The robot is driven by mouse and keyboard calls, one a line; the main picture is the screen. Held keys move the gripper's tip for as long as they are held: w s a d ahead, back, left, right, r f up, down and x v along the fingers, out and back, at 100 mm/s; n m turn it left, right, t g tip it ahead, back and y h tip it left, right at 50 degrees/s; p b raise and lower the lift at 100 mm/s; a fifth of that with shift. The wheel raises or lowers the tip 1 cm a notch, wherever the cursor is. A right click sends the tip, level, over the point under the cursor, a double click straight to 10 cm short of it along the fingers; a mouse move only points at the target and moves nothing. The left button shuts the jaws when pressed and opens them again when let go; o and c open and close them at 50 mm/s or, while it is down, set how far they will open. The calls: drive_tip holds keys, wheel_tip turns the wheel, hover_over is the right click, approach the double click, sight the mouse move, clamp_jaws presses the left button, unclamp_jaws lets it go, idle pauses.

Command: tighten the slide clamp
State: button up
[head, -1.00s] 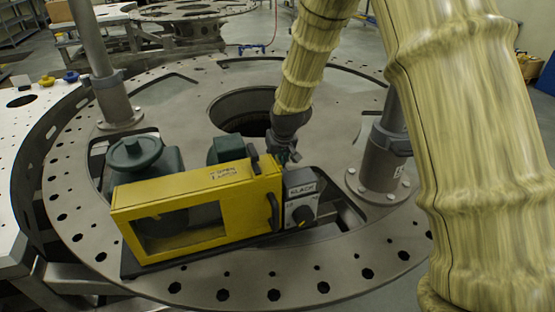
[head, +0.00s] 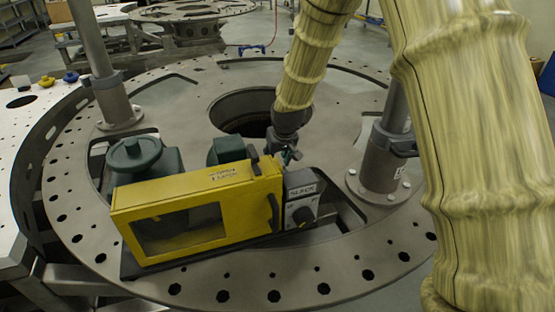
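A yellow guarded machine (head: 160,200) with a dark window sits on the front of the round grey plate. At its right end is a grey panel (head: 299,190) with a dark knob (head: 303,215) and a label that seems to read "SLACK". I cannot tell for sure which part is the slide clamp. My gripper (head: 291,155) points down just behind the panel's top, close to the machine's right end. Its fingers are small and partly hidden, so I cannot tell whether they touch or grip anything.
A green handwheel (head: 135,154) stands behind the yellow guard. Upright posts stand at the left (head: 103,75) and right (head: 385,155) of the plate (head: 335,265). A large round hole (head: 238,108) opens behind the machine. The plate's front rim is clear.

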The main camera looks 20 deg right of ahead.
drive_tip(key=v, duration=1)
drive_tip(key=shift+s+r, duration=0.2)
drive_tip(key=shift+r, duration=0.1)
drive_tip(key=shift+d, duration=0.15)
